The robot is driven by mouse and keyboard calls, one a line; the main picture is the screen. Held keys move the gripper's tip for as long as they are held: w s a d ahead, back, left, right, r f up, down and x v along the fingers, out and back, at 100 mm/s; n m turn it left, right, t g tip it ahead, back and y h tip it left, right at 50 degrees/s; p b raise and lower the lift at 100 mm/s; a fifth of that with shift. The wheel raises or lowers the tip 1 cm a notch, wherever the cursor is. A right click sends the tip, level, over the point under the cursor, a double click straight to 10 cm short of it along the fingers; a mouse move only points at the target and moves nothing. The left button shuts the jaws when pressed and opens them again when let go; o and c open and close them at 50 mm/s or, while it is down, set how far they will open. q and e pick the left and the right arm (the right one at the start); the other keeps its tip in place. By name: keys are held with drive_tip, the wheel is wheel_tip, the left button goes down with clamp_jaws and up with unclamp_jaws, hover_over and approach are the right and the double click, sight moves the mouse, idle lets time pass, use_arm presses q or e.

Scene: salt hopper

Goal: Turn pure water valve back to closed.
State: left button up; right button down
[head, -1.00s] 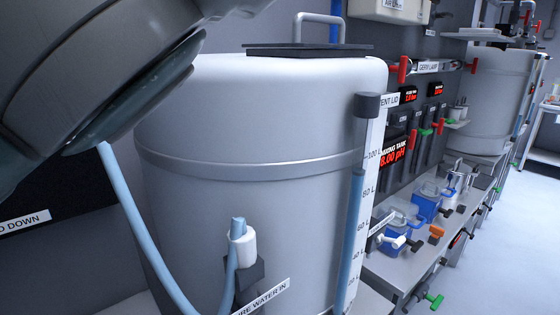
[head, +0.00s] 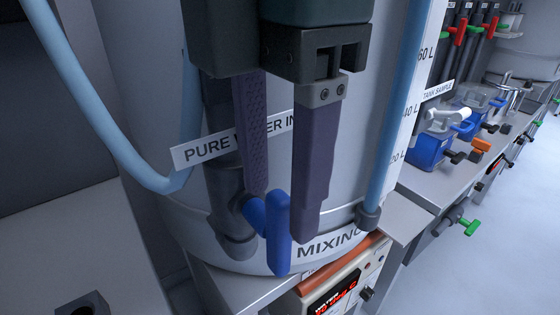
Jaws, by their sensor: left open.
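The pure water valve has a blue handle (head: 278,240) low on the front of the mixing tank (head: 370,110). The handle points down, roughly upright in the picture. It joins a dark pipe fitting (head: 232,222) below the "PURE WATER IN" label (head: 205,150), which my gripper partly covers. My left gripper (head: 280,210) comes down from above with its jaws open. One finger is to the left of the handle's upper part and the other to its right. I cannot tell whether either finger touches it. My right gripper is not in view.
A light blue hose (head: 75,110) hangs at the left. A blue level tube (head: 398,110) runs down the tank's right side. A control box with a red display (head: 340,290) sits below. Blue containers (head: 430,148) stand on the bench at right.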

sight(280, 239)
use_arm(q)
wheel_tip(280, 239, down, 6)
drive_tip(key=shift+f, duration=0.1)
clamp_jaws()
idle(0.5)
